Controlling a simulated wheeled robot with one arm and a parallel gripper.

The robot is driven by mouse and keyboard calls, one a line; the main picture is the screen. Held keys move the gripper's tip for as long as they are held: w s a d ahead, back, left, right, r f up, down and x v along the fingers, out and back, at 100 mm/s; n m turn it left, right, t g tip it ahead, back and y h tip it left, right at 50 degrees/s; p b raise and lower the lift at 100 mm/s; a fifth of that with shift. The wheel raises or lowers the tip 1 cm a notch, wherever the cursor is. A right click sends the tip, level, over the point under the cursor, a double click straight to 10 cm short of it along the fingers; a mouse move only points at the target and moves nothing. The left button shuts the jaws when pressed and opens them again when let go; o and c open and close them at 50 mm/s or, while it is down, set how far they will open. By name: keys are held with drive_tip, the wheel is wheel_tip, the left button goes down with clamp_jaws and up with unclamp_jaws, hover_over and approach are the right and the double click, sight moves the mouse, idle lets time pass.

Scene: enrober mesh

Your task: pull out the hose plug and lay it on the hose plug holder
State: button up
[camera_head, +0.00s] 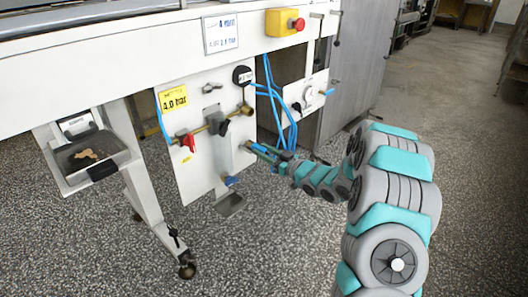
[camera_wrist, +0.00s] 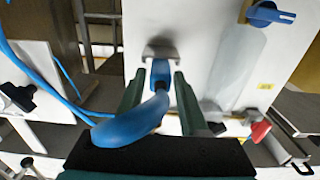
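The hose plug (camera_wrist: 160,72) shows in the wrist view as the blue end of a thick blue hose (camera_wrist: 132,122) that bends back toward the camera. Its tip meets a small grey metal fitting (camera_wrist: 160,49) on the white panel; I cannot tell whether this is a socket or the holder. My gripper (camera_wrist: 160,88) has one dark green finger on each side of the plug, with narrow gaps showing, so it looks open around it. In the head view my gripper (camera_head: 259,149) is at the panel's right edge, and the plug is too small to make out there.
The white panel (camera_head: 190,150) carries a red-handled valve (camera_head: 188,142), a brass pipe and a blue lever (camera_head: 231,181). A metal drain cup (camera_head: 230,205) is below. Thin blue hoses (camera_head: 270,90) hang close to my gripper. Speckled floor (camera_head: 270,255) is clear below.

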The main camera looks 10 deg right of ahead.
drive_tip(key=o, duration=0.3)
drive_tip(key=v, duration=0.7)
drive_tip(key=shift+s+d, duration=0.25)
drive_tip(key=shift+s, duration=0.05)
